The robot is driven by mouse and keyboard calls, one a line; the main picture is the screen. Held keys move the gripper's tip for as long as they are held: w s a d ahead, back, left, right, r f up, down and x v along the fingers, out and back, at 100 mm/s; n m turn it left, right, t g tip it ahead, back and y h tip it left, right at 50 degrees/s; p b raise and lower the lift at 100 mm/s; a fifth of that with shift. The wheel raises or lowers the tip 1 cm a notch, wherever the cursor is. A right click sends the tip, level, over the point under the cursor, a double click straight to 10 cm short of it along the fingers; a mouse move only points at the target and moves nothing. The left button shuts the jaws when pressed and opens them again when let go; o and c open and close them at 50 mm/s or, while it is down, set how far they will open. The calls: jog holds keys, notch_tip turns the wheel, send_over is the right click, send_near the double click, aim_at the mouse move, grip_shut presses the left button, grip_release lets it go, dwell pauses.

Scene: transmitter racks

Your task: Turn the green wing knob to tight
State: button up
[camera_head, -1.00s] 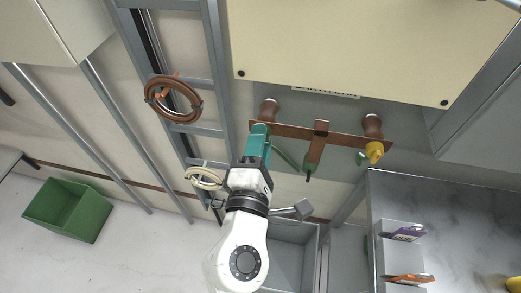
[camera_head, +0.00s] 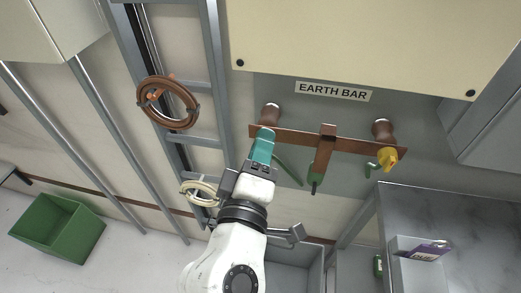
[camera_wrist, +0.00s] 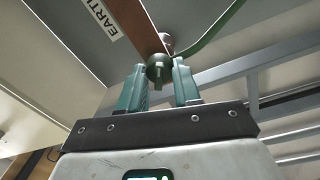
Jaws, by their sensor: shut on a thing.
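The copper earth bar (camera_head: 355,145) is fixed on the grey wall under the "EARTH BAR" label (camera_head: 333,91). My gripper (camera_head: 265,134) is at the bar's left end, and its teal fingers hide the knob there in the head view. In the wrist view the green wing knob (camera_wrist: 159,71) sits between the two teal fingertips of my gripper (camera_wrist: 160,80), at the end of the copper bar (camera_wrist: 137,25). The fingers are shut on it. I cannot tell its exact angle. A yellow wing knob (camera_head: 388,159) is at the bar's right end.
A green cable (camera_head: 288,170) hangs beside my gripper, and it also runs behind the knob in the wrist view (camera_wrist: 215,35). A grey cabinet (camera_head: 450,215) is at lower right.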

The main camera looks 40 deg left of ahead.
jog(key=shift+w, duration=0.1)
jog(key=o, duration=1.1)
jog(key=shift+c, duration=0.2)
jog(key=shift+d, duration=0.1)
jog(key=v, duration=1)
jog(key=shift+s+d+b, duration=0.2)
jog(key=shift+s+b, duration=0.1)
jog(key=shift+s, duration=0.05)
